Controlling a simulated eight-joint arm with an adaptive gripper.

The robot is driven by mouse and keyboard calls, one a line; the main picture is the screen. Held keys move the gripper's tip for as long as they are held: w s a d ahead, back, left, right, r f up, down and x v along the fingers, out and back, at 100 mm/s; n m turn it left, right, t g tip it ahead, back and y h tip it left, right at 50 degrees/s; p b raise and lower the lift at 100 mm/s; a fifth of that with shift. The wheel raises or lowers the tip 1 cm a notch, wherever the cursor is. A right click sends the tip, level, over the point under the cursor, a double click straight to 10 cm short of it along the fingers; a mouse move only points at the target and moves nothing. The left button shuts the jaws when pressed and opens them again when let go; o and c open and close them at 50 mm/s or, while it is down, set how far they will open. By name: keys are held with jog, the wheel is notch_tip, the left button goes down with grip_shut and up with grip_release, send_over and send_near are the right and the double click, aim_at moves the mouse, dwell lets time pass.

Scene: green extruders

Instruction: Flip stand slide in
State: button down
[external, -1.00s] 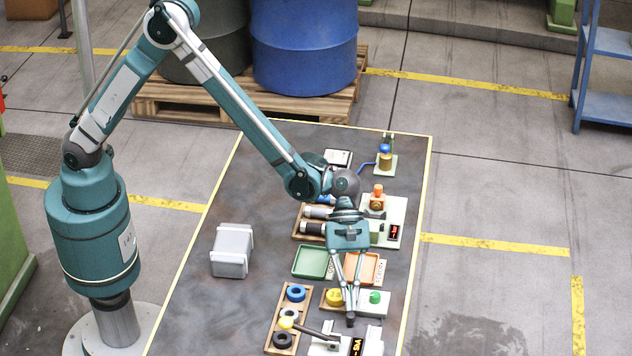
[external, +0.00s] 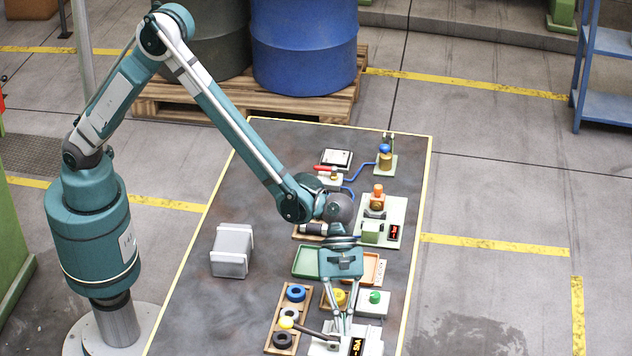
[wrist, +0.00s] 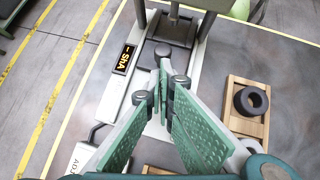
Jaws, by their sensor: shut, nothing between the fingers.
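A pale device with a lit display (external: 357,346) stands at the near end of the table, partly cut off by the bottom edge. In the wrist view its display (wrist: 124,60) sits beside a pale channel holding a dark block (wrist: 162,56), with an upright post (wrist: 173,18) beyond. My gripper (external: 343,328) points down over this device; in the wrist view its fingertips (wrist: 165,80) are together and empty, in front of the channel. Whether they touch the device cannot be told. I cannot tell which part is the stand.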

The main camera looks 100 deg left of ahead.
jog(key=shift+d+r, duration=0.1)
jog(key=shift+d, duration=0.2)
jog(key=shift+r, duration=0.1)
jog(key=shift+s+a+r, duration=0.1)
jog(key=shift+a+r, duration=0.35)
jog(key=p+v, duration=0.2)
jog(key=v, duration=0.6)
jog(key=shift+a, duration=0.5)
jog(key=shift+r, duration=0.1)
